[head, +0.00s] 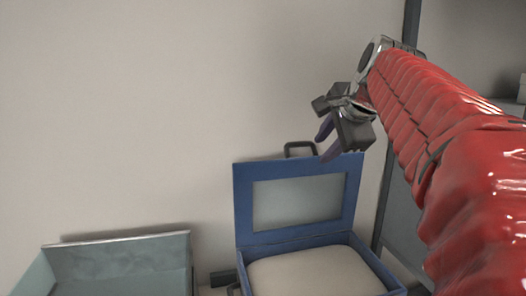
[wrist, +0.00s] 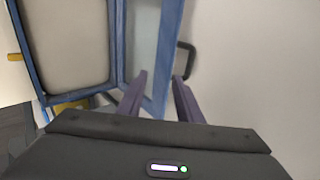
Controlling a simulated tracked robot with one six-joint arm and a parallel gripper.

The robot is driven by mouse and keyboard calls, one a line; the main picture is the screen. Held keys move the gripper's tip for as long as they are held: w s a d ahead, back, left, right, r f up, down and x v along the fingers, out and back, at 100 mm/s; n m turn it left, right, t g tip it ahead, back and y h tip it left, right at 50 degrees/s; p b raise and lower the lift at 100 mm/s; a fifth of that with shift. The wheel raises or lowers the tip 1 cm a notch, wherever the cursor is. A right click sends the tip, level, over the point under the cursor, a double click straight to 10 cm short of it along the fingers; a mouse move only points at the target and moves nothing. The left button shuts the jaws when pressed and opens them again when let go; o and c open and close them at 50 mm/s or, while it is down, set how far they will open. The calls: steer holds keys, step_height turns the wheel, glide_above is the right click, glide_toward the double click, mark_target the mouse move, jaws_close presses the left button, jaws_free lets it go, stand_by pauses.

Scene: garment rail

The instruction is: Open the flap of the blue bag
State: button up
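The blue bag (head: 290,240) stands low in the head view, with a pale filling inside its blue rim. Its flap (head: 298,203) is raised, standing up at the back, with a grey inner panel in a blue frame. A dark handle (head: 300,149) shows above the flap's top edge. My gripper (head: 328,140) is at the flap's upper right corner, its purple fingers apart. In the wrist view the flap (wrist: 146,50) runs behind and between the open fingers (wrist: 159,76); I cannot tell whether they touch it. The handle (wrist: 188,62) is beyond the right finger.
A grey-green open box (head: 120,262) stands at the lower left. A plain wall is behind the bag. A dark upright post (head: 386,185) and grey shelving are at the right, partly behind my red-sleeved arm. The space left of my gripper is clear.

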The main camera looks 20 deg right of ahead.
steer(key=v, duration=0.8)
steer(key=shift+s, duration=0.2)
steer(key=s+a+f+n+g, duration=0.1)
steer(key=a+f+n, duration=0.1)
steer(key=f+n, duration=0.5)
steer(key=s+a+f+n+g, duration=0.1)
steer(key=s+a+f+n, duration=0.15)
steer(key=f, duration=0.85)
steer(key=s+a+f+n, duration=0.3)
steer(key=a+f, duration=0.2)
steer(key=s+a+f+n+g+y, duration=0.1)
steer(key=s+a+f+n, duration=0.2)
steer(key=a+f, duration=0.3)
steer(key=s+a+f+n, duration=0.3)
steer(key=a+f+n, duration=0.1)
steer(key=a+f, duration=0.1)
steer(key=shift+a+f+y, duration=0.3)
steer(key=shift+a+f, duration=0.05)
steer(key=shift+a, duration=0.25)
